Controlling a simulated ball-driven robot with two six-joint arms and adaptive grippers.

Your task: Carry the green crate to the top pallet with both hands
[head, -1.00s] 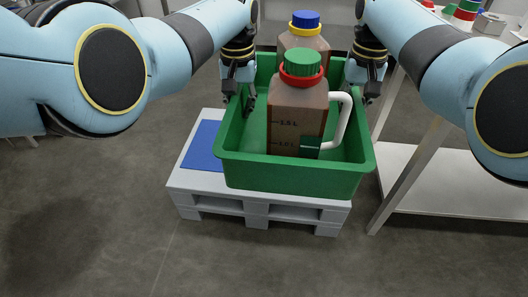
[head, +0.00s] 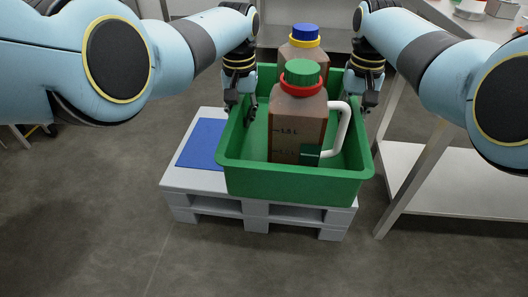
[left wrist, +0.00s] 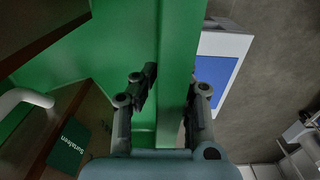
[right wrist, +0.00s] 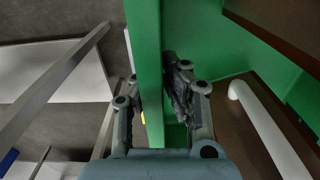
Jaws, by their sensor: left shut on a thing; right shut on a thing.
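The green crate (head: 290,186) is in the middle of the head view, above the grey-white pallet (head: 192,181); I cannot tell whether it touches it. A blue sheet (head: 203,145) lies on the pallet's left part. The crate holds a brown jug with a green cap (head: 302,72) and another with a blue cap (head: 305,33). My left gripper (head: 239,107) is shut on the crate's left wall, which shows between its fingers in the left wrist view (left wrist: 172,92). My right gripper (head: 366,100) is shut on the right wall, as the right wrist view (right wrist: 150,88) shows.
A white table with a lower shelf (head: 460,200) stands close to the crate's right, with containers on its top. A bench or shelf (head: 270,35) is behind. The grey floor (head: 90,220) is clear at left and in front.

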